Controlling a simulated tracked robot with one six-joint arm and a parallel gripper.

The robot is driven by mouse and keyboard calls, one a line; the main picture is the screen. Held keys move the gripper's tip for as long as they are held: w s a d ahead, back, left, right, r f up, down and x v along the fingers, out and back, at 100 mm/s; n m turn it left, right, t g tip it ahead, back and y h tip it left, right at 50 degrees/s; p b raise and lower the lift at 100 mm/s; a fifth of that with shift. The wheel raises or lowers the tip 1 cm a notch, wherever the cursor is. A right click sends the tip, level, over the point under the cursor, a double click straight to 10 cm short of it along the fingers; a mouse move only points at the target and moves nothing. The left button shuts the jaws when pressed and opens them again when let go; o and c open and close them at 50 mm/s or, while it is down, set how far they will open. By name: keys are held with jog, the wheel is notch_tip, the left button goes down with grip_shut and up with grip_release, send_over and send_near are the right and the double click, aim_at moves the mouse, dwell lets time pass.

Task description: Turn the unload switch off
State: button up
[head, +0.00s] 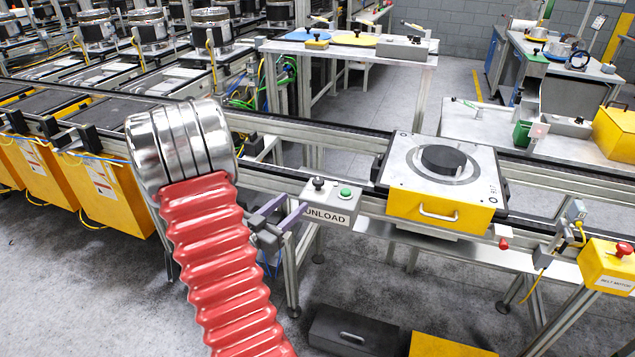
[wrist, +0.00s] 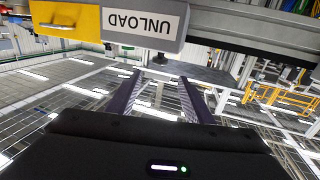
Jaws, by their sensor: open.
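The grey unload box (head: 330,203) is mounted on the front rail of the conveyor, with a white UNLOAD label on its face. On its top are a black switch knob (head: 318,184) and a green button (head: 345,194). My gripper (head: 294,204) has two purple-grey fingers, open and empty, close to the left end of the box. In the wrist view the fingers of my gripper (wrist: 160,78) are apart, and the unload box (wrist: 115,38) appears upside down above them. I cannot tell whether the fingers touch the box.
A yellow pallet (head: 440,209) with a grey top and black disc sits on the conveyor right of the box. A red knob (head: 503,244) and a yellow control box (head: 607,267) stand farther right. Dark and yellow boxes lie below on the floor.

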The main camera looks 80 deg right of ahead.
aim_at(315, 184)
jog(key=shift+s+d, duration=0.1)
jog(key=shift+d, duration=0.05)
jog(key=x, duration=1.3)
jog(key=shift+d, duration=0.25)
